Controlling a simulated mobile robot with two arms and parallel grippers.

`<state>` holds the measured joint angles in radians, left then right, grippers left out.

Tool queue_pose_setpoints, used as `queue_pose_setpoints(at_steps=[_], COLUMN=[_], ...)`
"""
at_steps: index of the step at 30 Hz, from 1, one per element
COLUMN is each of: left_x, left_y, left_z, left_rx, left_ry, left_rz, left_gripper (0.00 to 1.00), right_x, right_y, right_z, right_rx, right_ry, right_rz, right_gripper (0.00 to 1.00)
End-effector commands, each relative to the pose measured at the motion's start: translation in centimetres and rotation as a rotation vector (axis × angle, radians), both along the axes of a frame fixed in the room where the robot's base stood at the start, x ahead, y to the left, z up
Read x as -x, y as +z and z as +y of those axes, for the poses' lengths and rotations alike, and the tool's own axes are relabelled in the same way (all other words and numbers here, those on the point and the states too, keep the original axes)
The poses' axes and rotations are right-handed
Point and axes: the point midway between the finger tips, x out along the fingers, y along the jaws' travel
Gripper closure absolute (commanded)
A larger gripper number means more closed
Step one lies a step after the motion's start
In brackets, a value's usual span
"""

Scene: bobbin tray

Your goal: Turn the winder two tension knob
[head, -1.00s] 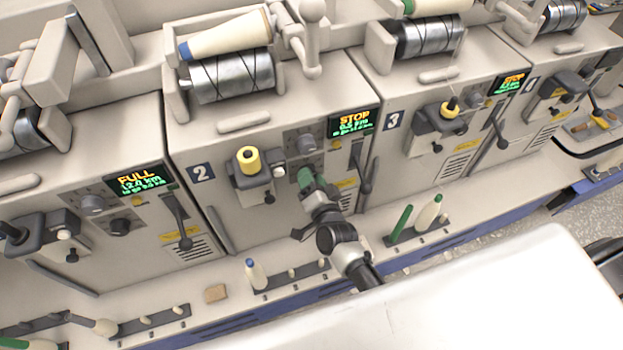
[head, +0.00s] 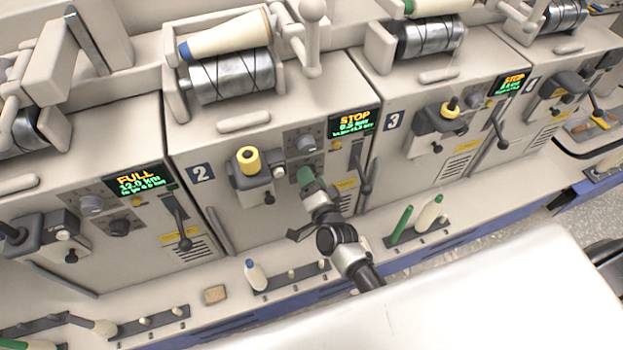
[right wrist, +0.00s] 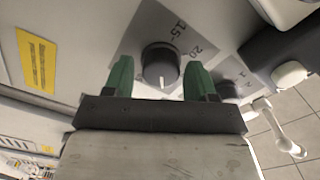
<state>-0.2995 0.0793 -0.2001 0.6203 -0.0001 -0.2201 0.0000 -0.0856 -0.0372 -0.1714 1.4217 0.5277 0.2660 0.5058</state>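Winder two (head: 202,173) is the machine marked 2, with a STOP display (head: 352,121). Its panel has a grey knob (head: 305,143) and, below it, a dark knob hidden by my right gripper (head: 307,178) in the head view. In the right wrist view a dark round knob (right wrist: 160,66) with a white pointer line and the numbers 15 and 20 shows between the green fingers of my right gripper (right wrist: 159,79). The fingers are open, with a gap on each side of the knob. I cannot read which knob is labelled tension. My left gripper is out of view.
In the right wrist view a second knob (right wrist: 228,90) is close to the right finger. Spool pegs (head: 290,274) line the ledge below.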

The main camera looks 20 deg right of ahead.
Motion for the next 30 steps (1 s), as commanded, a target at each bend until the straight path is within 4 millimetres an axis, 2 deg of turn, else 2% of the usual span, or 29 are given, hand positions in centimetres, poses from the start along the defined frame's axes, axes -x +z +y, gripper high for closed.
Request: queue_pose_setpoints(at_steps=[1,2,10,13,17,24,30], left_x=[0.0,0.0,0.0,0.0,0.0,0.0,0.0], left_y=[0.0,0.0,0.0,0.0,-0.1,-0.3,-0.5], left_z=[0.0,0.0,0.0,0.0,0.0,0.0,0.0], left_rx=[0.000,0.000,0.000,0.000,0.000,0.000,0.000], left_ry=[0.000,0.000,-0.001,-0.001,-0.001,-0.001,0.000], left_rz=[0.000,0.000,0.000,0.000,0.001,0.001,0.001], left_gripper=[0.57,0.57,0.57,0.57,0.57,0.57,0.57], right_x=[0.0,0.0,0.0,0.7,2.8,7.7,10.2], right_y=[0.0,0.0,0.1,0.0,0.0,-0.1,0.0], right_z=[0.0,0.0,0.0,0.0,-0.1,-0.3,-0.4], right_rx=[0.000,0.000,0.000,0.000,0.000,0.001,0.001], right_ry=[0.000,0.000,-0.001,0.000,0.000,0.000,0.000], right_rz=[0.000,-0.001,-0.003,-0.001,0.001,0.001,0.000], right_gripper=[0.36,0.32,0.32,0.32,0.32,0.32,0.32])
